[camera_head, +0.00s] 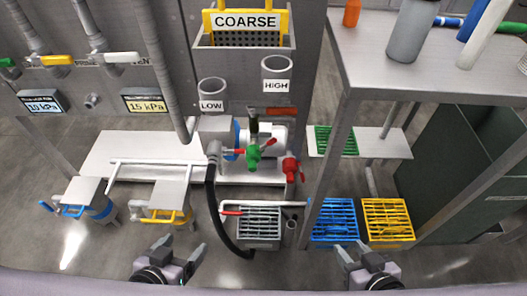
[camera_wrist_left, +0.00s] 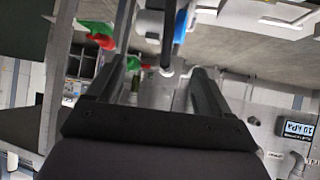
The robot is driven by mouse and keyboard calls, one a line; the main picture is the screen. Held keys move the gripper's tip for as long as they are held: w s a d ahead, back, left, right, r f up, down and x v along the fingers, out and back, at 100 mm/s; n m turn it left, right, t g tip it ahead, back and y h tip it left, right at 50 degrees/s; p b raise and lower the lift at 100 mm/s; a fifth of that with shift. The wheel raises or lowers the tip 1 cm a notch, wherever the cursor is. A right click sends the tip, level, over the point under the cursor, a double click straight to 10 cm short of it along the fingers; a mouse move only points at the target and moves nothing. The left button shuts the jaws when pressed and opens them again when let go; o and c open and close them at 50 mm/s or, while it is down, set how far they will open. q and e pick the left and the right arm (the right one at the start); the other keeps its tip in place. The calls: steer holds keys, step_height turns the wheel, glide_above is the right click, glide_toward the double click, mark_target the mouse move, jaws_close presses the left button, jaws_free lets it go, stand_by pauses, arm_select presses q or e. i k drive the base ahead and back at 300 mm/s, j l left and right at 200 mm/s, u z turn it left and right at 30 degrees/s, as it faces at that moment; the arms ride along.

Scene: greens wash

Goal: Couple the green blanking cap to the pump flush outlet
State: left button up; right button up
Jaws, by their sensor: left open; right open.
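A green fitting (camera_head: 253,155) with a red lever sits at the front of the white pump body (camera_head: 268,138). A red fitting (camera_head: 291,168) hangs to its right. I cannot tell for sure which part is the green blanking cap or which is the flush outlet. Green and red parts also show blurred in the left wrist view, at the upper left (camera_wrist_left: 97,30). My left gripper (camera_head: 181,247) is open and empty, low in front of the bench. My right gripper (camera_head: 354,249) is open and empty, in front of the blue crate. Both are well apart from the fittings.
A black hose (camera_head: 213,205) drops from a grey elbow beside the pump. A grey basket (camera_head: 259,227), blue crate (camera_head: 333,222) and yellow crate (camera_head: 387,222) stand low at the front. A steel table (camera_head: 400,75) with bottles stands at the right. Two lidded units stand at the left.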

mark_target(272, 141)
steer(key=k+l+z, duration=0.2)
steer(key=l, duration=0.4)
steer(key=l+z, duration=0.25)
steer(key=l, duration=0.35)
